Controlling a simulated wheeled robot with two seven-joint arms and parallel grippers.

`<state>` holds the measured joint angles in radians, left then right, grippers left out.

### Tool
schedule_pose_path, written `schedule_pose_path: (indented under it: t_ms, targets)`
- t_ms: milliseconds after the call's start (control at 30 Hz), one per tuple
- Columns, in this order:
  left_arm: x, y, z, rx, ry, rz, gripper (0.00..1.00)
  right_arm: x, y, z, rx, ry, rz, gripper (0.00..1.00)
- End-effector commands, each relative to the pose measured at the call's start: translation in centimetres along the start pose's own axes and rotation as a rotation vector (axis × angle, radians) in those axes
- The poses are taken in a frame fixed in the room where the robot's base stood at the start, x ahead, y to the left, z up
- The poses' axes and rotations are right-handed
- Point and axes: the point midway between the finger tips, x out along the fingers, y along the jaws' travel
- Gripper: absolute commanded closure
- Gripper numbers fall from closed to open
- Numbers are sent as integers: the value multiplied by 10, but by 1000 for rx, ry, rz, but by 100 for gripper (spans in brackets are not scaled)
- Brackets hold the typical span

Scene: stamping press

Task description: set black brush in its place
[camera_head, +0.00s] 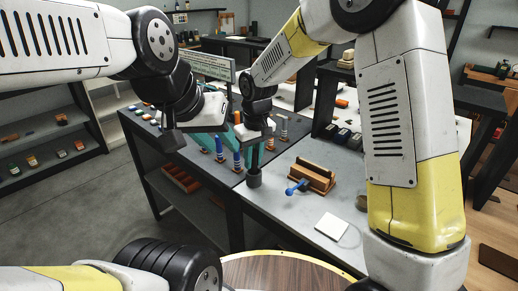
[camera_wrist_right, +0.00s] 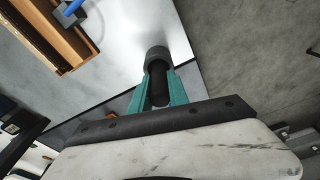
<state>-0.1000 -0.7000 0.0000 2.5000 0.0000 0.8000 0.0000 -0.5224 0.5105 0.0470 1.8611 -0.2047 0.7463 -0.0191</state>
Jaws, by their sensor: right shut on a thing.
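My right gripper (camera_head: 255,152) points down over the table's corner. In the right wrist view its teal fingers (camera_wrist_right: 157,95) are shut on the black brush (camera_wrist_right: 159,88), a dark upright cylinder. The brush's lower end meets a dark grey round cup (camera_head: 254,178), which also shows in the right wrist view (camera_wrist_right: 156,54). How deep the brush sits in the cup is hidden. My left gripper (camera_head: 172,140) hangs over the left table, apart from the brush; its finger opening cannot be made out.
A wooden block holder (camera_head: 316,178) with a blue-handled tool (camera_head: 297,187) stands right of the cup. A white square pad (camera_head: 331,226) lies in front. Several blue and orange tools (camera_head: 237,160) stand behind. The grey table top between is clear.

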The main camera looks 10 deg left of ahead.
Motion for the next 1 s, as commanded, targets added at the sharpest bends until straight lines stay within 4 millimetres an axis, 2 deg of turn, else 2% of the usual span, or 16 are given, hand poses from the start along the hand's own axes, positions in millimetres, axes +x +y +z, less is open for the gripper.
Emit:
schedule_pose_path:
  t_ms: [333,367,467,500,800,867,1000]
  targets:
    - [0,0,0,0,0,0,64,1,0,0,0,-1,0,100]
    - [0,0,0,0,0,0,64,1,0,0,0,-1,0,75]
    - [0,0,0,0,0,0,64,1,0,0,0,-1,0,55]
    - [0,0,0,0,0,0,64,1,0,0,0,-1,0,54]
    - [0,0,0,0,0,0,64,-1,0,0,0,0,0,54]
    - [0,0,0,0,0,0,64,-6,0,0,0,1,0,54]
    - [0,0,0,0,0,0,64,-27,0,0,0,3,1,54]
